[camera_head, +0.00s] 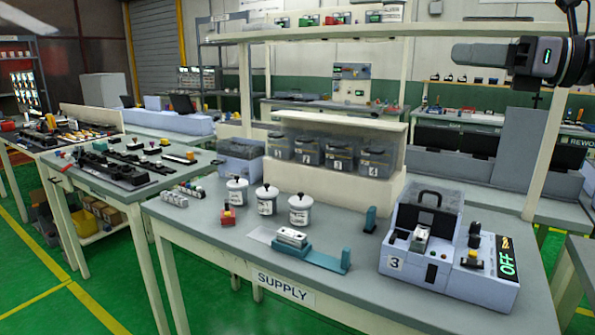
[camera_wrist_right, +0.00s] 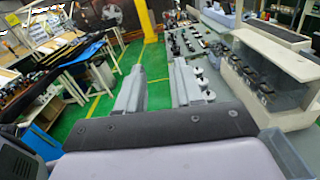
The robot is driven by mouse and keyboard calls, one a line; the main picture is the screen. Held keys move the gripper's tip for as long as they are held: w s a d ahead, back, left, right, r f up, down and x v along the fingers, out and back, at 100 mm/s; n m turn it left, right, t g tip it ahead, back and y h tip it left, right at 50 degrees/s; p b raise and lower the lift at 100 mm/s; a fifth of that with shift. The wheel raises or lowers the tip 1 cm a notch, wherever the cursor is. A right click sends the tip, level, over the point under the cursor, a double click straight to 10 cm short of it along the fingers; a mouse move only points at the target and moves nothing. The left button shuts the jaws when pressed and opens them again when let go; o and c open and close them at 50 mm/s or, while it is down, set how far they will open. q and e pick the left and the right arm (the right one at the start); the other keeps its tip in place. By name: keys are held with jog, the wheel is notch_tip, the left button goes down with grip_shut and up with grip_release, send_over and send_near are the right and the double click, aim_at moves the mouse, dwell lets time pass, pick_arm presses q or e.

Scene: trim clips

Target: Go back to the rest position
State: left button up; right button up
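My right gripper (camera_head: 456,53) is at the upper right of the head view, raised above the supply table and pointing left. In the head view its fingers overlap side-on. In the right wrist view my right gripper (camera_wrist_right: 158,92) shows two grey fingers apart, with green floor visible between them and nothing held. It touches nothing that I can see. My left gripper is not in the head view.
The supply table (camera_head: 345,281) holds a blue-grey device (camera_head: 444,290) marked 3 with a green OFF display, white lidded jars (camera_head: 300,211), a teal fixture (camera_head: 323,260) and numbered bins (camera_head: 308,150). A pale shelf post (camera_head: 548,145) stands near my right arm. Green floor (camera_head: 60,290) is clear at left.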

jog(key=w+a+f+m+t+y, duration=0.2)
jog(key=a+f+m+t, duration=0.5)
jog(key=f+m, duration=0.4)
jog(key=s+d+f+m+t+h, duration=0.2)
jog(key=f+m+h, duration=0.6)
jog(key=f+m, duration=0.25)
jog(key=s+d+f+m+t+h, duration=0.2)
jog(key=f+m+h, duration=0.6)
jog(key=f+m, duration=0.3)
jog(key=s+d+f+m+g+h, duration=0.25)
jog(key=s+f+m+g, duration=0.6)
jog(key=s+f, duration=0.5)
jog(key=s+a+f+m+g, duration=0.1)
jog(key=s+f+g, duration=0.25)
jog(key=s, duration=0.35)
jog(key=s+a+f+m+g+y, duration=0.1)
jog(key=s+f+m+g, duration=0.1)
jog(key=s+f, duration=0.35)
jog(key=s+a+f+m+g, duration=0.1)
jog(key=s+f+g, duration=0.15)
jog(key=s, duration=0.55)
jog(key=w+a+f+t+y+p, duration=0.1)
jog(key=w+a+f+t+y, duration=0.1)
jog(key=w+f+t, duration=0.4)
jog(key=shift+w+a+f, duration=0.25)
jog(key=shift+w+f, duration=0.1)
jog(key=shift+f, duration=0.45)
